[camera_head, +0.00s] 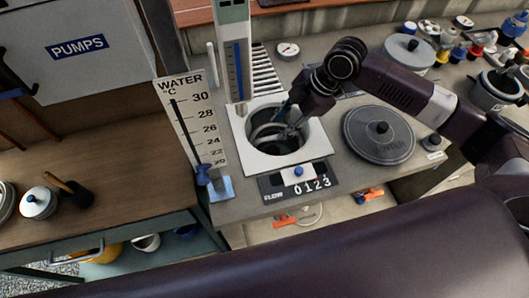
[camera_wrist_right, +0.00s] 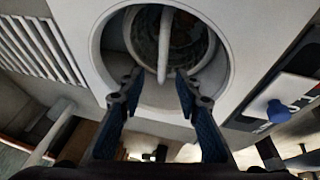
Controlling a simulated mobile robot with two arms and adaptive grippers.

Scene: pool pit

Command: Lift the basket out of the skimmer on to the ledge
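The skimmer (camera_head: 240,128) is a round well in a white square plate, set in the grey ledge (camera_head: 334,62). The basket (camera_head: 268,140) sits down inside the well, partly hidden by my gripper. The right wrist view shows the basket (camera_wrist_right: 150,35) with its pale bar handle (camera_wrist_right: 165,50) across the mouth. My right gripper (camera_head: 287,130) reaches down into the well from the upper right. In the right wrist view my right gripper (camera_wrist_right: 158,82) is open, its fingertips spread to either side of the handle's near end. I cannot tell whether they touch it. My left gripper is out of view.
A round grey lid (camera_head: 380,148) lies right of the well. A water thermometer board (camera_head: 190,125) stands left, and a flow counter (camera_head: 300,190) sits in front. A grate (camera_head: 264,75) lies behind. Several jars and a grey pot (camera_head: 494,92) crowd the far right.

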